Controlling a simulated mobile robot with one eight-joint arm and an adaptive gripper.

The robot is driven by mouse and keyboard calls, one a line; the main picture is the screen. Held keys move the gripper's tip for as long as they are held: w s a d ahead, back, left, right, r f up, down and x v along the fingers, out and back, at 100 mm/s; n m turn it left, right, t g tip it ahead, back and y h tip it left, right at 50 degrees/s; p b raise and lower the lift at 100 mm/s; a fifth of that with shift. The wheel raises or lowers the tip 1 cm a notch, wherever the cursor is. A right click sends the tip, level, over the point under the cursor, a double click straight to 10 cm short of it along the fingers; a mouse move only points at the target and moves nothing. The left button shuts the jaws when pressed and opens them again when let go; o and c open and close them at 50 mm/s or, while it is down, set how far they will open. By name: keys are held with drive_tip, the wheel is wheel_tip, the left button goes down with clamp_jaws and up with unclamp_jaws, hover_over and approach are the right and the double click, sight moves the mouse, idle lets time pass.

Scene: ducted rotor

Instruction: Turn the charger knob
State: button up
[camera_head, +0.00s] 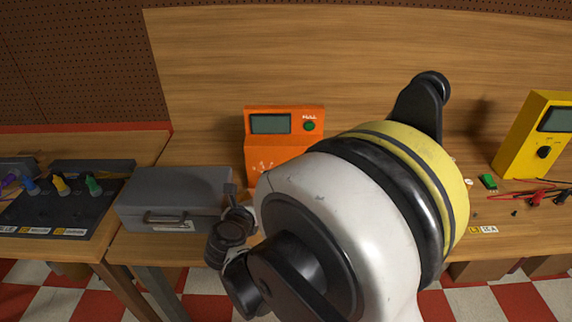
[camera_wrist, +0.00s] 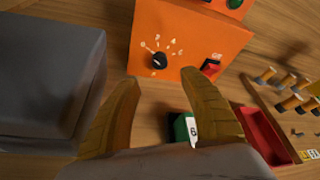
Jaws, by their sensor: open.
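The orange charger (camera_head: 252,150) stands on the wooden bench in the head view, with a screen and a green button on its upper face. My arm hides its lower right part. In the wrist view the charger's orange front (camera_wrist: 190,40) shows the black charger knob (camera_wrist: 160,60), ringed by pale marks, and a red switch to its right under the word "Off". My gripper (camera_wrist: 163,92) is open in the wrist view, its two tan fingers apart and empty. The fingertips lie just below the knob in the picture, with no contact visible. The fingers are hidden in the head view.
A grey metal box (camera_head: 175,195) stands left of the charger and also fills the left of the wrist view (camera_wrist: 45,75). A green block (camera_wrist: 184,128) and a red tray (camera_wrist: 262,132) lie near the right finger. A yellow multimeter (camera_head: 535,135) stands far right.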

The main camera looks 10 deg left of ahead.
drive_tip(key=b+x, duration=0.2)
drive_tip(key=x, duration=0.8)
drive_tip(key=shift+w+f, duration=0.1)
drive_tip(key=shift+w, duration=0.05)
clamp_jaws()
